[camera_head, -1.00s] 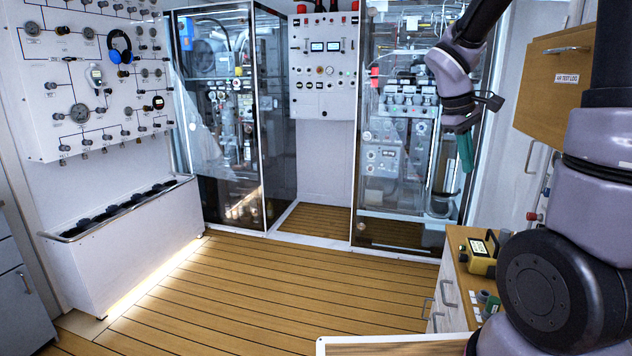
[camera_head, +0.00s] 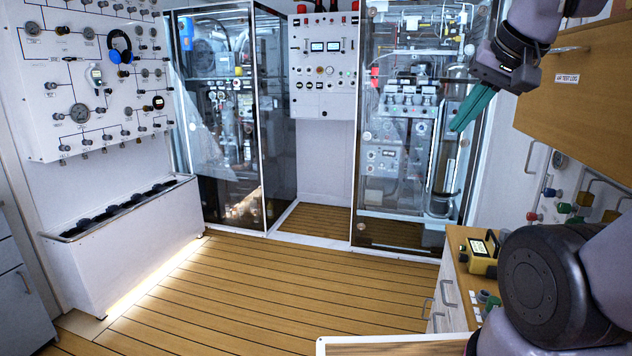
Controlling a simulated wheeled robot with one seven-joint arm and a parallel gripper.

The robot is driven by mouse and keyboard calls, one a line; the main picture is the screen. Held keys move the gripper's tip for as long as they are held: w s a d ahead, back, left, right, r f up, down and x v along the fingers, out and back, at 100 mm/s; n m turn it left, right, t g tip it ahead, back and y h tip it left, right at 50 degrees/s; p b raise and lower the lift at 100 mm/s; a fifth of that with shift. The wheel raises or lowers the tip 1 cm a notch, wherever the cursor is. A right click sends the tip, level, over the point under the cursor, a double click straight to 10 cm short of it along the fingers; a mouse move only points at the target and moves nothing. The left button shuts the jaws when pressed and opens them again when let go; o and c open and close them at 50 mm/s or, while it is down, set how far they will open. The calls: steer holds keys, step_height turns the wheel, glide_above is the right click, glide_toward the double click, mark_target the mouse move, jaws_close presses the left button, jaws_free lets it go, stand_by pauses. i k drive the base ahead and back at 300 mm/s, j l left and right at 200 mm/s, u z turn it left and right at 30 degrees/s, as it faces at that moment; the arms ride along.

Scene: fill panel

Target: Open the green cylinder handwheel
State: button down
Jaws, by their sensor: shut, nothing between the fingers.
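Small coloured valve handwheels sit on the right wall below the wooden cabinet. One green handwheel (camera_head: 565,208) shows among them, and another green part (camera_head: 611,216) shows further right. I cannot tell which of these is the green cylinder handwheel. My gripper (camera_head: 458,127) has green fingers and is shut and empty. It is in the air at the upper right, in front of the right glass cabinet, up and left of the handwheels and apart from them. My arm's large dark joint hides the wall below the handwheels.
A red handwheel (camera_head: 533,216) and a blue one (camera_head: 549,192) sit beside the green one. The wooden cabinet (camera_head: 585,100) overhangs them. A drawer counter (camera_head: 447,310) below holds a yellow meter (camera_head: 482,254). The plank floor (camera_head: 260,290) is clear. A white gauge panel (camera_head: 70,100) stands left.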

mark_target(562, 207)
steer(key=z, duration=1.35)
